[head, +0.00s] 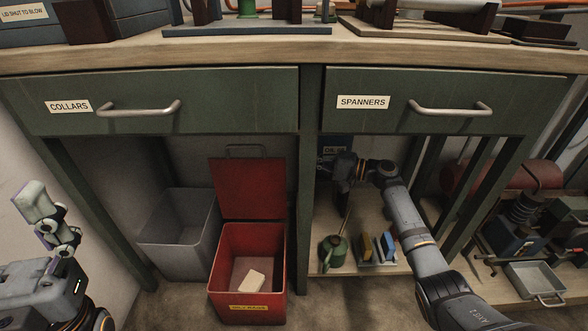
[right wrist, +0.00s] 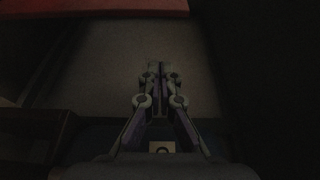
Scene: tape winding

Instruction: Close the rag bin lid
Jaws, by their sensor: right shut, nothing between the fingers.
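In the right wrist view my right gripper (right wrist: 156,72) is shut and empty, and a red edge, probably the lid (right wrist: 90,9), crosses the top, apart from the fingertips. My left gripper (head: 38,207) is raised at far left, away from the bin.
A grey bin (head: 180,233) stands left of the red one. The bench's middle post (head: 308,190) separates it from a low shelf with a green oil can (head: 334,252) and a small tray of coloured items. Drawers (head: 160,103) hang above. Bare floor lies in front.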

